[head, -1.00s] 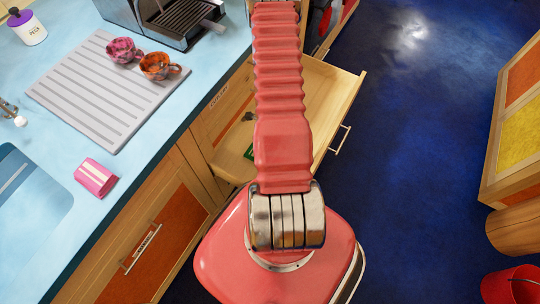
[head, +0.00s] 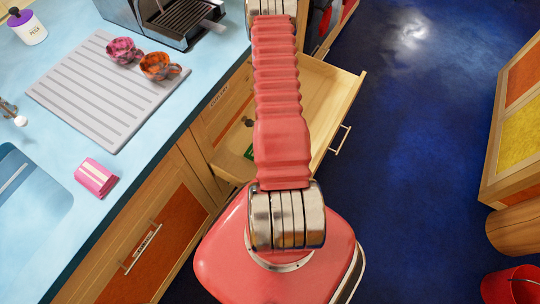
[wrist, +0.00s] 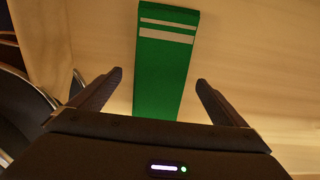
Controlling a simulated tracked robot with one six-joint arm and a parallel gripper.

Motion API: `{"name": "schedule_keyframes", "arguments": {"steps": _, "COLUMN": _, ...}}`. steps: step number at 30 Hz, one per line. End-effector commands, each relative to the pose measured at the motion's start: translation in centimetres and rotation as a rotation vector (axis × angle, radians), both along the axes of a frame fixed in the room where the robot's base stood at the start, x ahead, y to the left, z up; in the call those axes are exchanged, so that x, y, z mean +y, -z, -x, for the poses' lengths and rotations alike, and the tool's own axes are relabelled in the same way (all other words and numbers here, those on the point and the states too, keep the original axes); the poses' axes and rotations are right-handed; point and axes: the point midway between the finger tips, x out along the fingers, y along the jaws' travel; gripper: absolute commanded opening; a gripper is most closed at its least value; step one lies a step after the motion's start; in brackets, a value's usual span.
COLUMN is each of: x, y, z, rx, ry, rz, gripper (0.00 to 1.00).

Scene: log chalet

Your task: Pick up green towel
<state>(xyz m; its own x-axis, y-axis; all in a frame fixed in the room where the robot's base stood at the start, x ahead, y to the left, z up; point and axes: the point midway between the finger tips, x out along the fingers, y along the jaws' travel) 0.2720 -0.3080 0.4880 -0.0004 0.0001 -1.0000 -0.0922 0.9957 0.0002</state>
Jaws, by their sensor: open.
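The green towel (wrist: 161,72) lies flat on the pale wooden drawer bottom in the wrist view, with two whitish stripes near its far end. My gripper (wrist: 160,80) is open, its two dark fingers apart on either side of the towel, and nothing is held between them. The near end of the towel is hidden behind the gripper body. In the head view only a small bit of the green towel (head: 249,152) shows beside my arm, inside the open drawer (head: 338,92). My gripper is not visible in the head view.
Dark and metallic items (wrist: 22,105) lie left of the towel in the wrist view. The counter (head: 125,175) is on the left, with a pink folded cloth (head: 96,178), two cups (head: 158,66) and a drying mat (head: 85,95). Blue floor (head: 415,180) is open on the right.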

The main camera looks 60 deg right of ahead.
Motion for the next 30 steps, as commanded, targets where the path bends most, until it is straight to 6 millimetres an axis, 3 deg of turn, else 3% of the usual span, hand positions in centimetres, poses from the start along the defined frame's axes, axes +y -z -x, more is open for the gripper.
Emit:
{"name": "schedule_keyframes", "arguments": {"steps": 7, "x": 0.0, "y": 1.9, "z": 0.0, "rx": 0.000, "ry": 0.000, "rz": 0.000, "gripper": 0.96}}
{"name": "schedule_keyframes", "arguments": {"steps": 24, "x": 0.0, "y": 2.0, "z": 0.0, "rx": 0.000, "ry": 0.000, "rz": 0.000, "gripper": 0.96}}
{"name": "schedule_keyframes", "arguments": {"steps": 30, "x": 0.0, "y": 2.0, "z": 0.0, "rx": 0.000, "ry": 0.000, "rz": 0.000, "gripper": 0.83}}
